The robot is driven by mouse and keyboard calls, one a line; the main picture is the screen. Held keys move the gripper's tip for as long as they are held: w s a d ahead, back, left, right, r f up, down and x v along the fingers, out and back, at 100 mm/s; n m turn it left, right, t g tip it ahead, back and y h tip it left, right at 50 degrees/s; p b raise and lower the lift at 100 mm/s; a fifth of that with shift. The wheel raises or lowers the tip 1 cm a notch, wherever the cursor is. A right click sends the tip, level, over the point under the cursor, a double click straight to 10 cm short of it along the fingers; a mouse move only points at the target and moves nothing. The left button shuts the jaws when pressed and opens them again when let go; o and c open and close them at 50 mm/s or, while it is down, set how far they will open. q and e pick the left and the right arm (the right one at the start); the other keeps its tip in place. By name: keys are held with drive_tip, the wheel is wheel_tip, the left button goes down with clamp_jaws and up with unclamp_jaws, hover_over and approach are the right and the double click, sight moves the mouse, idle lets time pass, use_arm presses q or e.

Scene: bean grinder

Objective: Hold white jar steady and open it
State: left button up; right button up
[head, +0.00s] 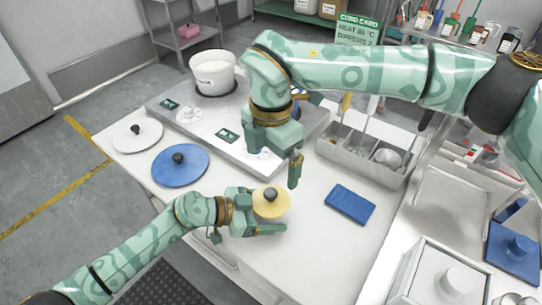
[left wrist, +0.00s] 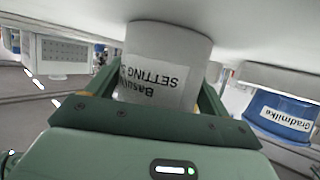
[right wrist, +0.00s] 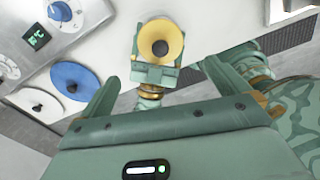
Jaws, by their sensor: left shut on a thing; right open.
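The white jar (left wrist: 160,60) shows upside down in the left wrist view, with a printed label reading "SETTING". My left gripper (head: 262,222) is shut around its side on the white table. A yellow lid with a dark knob (head: 271,200) covers the jar's top and hides its body in the head view. The yellow lid also shows in the right wrist view (right wrist: 161,47). My right gripper (head: 282,165) is open and empty, above and behind the lid, with its fingers apart and not touching it.
A blue lid (head: 180,167) and a white lid (head: 137,136) lie at the left. A metal hotplate unit (head: 190,118) carries a white pot (head: 214,72). A utensil bin (head: 365,160) stands behind.

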sight(271, 192)
wheel_tip(271, 192, down, 12)
idle(0.5)
drive_tip(key=c, duration=1)
drive_tip(key=shift+r, duration=0.25)
drive_tip(key=shift+a+r, duration=0.1)
drive_tip(key=shift+r, duration=0.9)
